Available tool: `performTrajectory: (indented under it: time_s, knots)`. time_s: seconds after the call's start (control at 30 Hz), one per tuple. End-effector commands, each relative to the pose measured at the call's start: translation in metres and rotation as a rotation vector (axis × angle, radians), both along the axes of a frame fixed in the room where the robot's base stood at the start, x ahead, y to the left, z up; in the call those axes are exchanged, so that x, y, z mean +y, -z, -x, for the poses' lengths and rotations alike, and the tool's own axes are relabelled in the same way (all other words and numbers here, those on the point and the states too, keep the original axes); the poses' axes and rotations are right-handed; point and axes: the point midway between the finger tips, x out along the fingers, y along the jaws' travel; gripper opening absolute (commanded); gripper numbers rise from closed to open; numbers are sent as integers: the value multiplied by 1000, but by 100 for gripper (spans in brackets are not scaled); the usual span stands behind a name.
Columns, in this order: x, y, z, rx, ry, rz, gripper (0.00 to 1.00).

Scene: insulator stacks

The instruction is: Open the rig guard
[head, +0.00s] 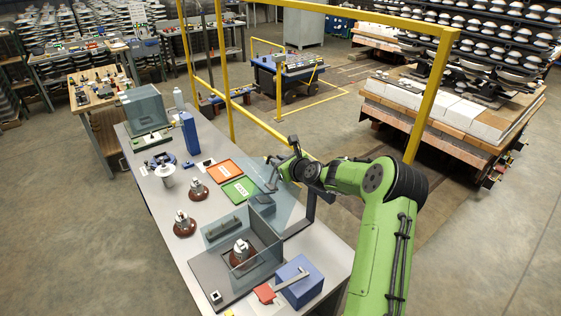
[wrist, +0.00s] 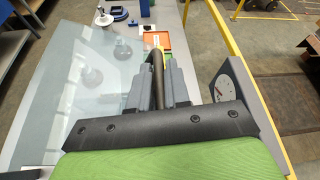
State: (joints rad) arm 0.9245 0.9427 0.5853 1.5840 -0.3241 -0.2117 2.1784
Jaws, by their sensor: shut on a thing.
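The rig guard (head: 288,208) is a clear, bluish panel, tilted up at the right of the rig in the head view. It also fills the left of the wrist view (wrist: 70,95). My gripper (head: 273,172) is at the panel's upper end. In the wrist view my gripper (wrist: 158,85) is shut on a dark bar-shaped handle (wrist: 157,62). The rig (head: 208,270) has a grey base and clear low walls. A brown-based insulator (head: 241,254) stands inside it. My gripper partly hides the handle.
A dark post (head: 309,212) stands right of the guard; a round gauge (wrist: 225,88) shows in the wrist view. A blue box (head: 299,281) with a lever sits at the table's front. Red and green trays (head: 224,171) lie behind the rig. Yellow frame posts (head: 432,95) stand beyond the arm.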

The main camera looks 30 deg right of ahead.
Motion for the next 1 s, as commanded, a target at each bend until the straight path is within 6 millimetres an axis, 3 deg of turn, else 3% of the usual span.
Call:
performTrajectory:
  time_s: [0.03, 0.07, 0.2, 0.43, 0.53, 1.0]
  knots:
    - [2, 8, 2, 20, -5, -6, 0]
    - [2, 9, 3, 20, -6, -6, 21]
    - [3, 7, 2, 17, -6, -6, 38]
    - [3, 5, 3, 13, -7, -5, 38]
    - [1, 0, 13, 12, -5, -3, 38]
    - [-9, -45, 128, 11, 3, -1, 38]
